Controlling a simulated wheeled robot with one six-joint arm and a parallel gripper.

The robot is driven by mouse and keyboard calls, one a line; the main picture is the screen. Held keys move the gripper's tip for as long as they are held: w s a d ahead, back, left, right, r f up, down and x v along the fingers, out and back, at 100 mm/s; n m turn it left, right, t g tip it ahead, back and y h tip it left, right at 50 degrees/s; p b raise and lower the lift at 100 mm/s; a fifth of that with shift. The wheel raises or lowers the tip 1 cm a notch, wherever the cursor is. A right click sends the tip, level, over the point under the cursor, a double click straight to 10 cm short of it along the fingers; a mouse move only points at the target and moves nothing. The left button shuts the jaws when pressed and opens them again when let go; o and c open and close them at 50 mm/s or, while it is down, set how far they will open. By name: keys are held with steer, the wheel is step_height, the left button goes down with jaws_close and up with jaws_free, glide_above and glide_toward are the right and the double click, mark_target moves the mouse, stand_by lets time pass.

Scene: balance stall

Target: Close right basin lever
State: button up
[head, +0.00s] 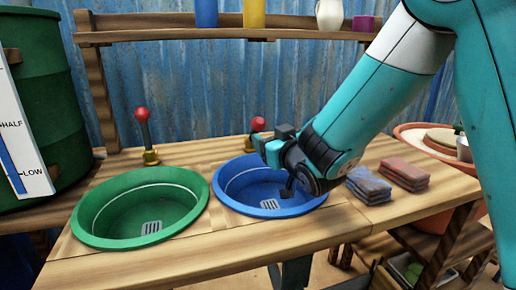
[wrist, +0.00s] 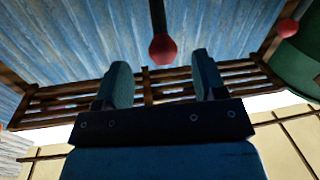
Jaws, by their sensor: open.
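The right basin lever's red knob (head: 258,123) shows behind the blue basin (head: 222,190), just beyond my gripper (head: 264,143). Its stem is mostly hidden or foreshortened, so its tilt is hard to tell. In the wrist view a red knob (wrist: 162,49) on a dark stem is centred beyond the fingertips of my gripper (wrist: 162,70), in line with the gap between them. My gripper is open and empty, above the back of the blue basin. I cannot tell whether it touches the lever.
The left lever (head: 142,130) stands nearly upright behind the green basin (head: 85,225). A green barrel (head: 50,100) is at the left. Folded cloths (head: 369,185) lie right of the blue basin. A shelf (head: 180,35) with cups stands at the back.

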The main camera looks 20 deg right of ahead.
mark_target(258, 128)
steer(key=w, duration=0.2)
steer(key=w+p, duration=0.1)
steer(key=w, duration=0.2)
steer(key=w+a, duration=0.1)
steer(key=w, duration=0.1)
steer(key=shift+w, duration=0.2)
jaws_close()
